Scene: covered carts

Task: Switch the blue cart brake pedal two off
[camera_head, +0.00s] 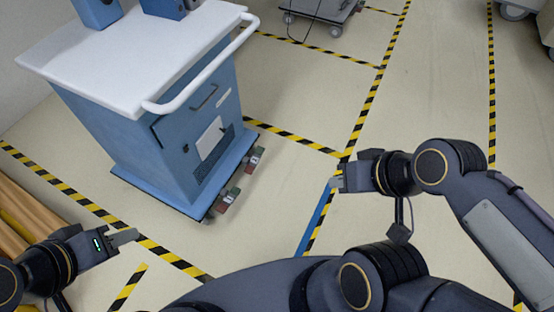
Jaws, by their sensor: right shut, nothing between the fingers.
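The blue cart (135,135) with a white top (135,60) and a white handle rail stands at the left. Low along its right side are two brake pedals with red and green parts, a farther one (252,160) and a nearer one (224,204). Their labels are too small to read. My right gripper (336,184) is shut and empty, apart from the cart and to the right of the pedals. My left gripper (126,237) is in front of the cart at the lower left, touching nothing visible; its finger opening is unclear.
A grey cart (318,10) stands at the top. Yellow-black tape (298,141) and a blue strip (316,222) mark the floor. Brown and yellow long objects (28,215) lie at the left edge. The floor between the pedals and my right gripper is clear.

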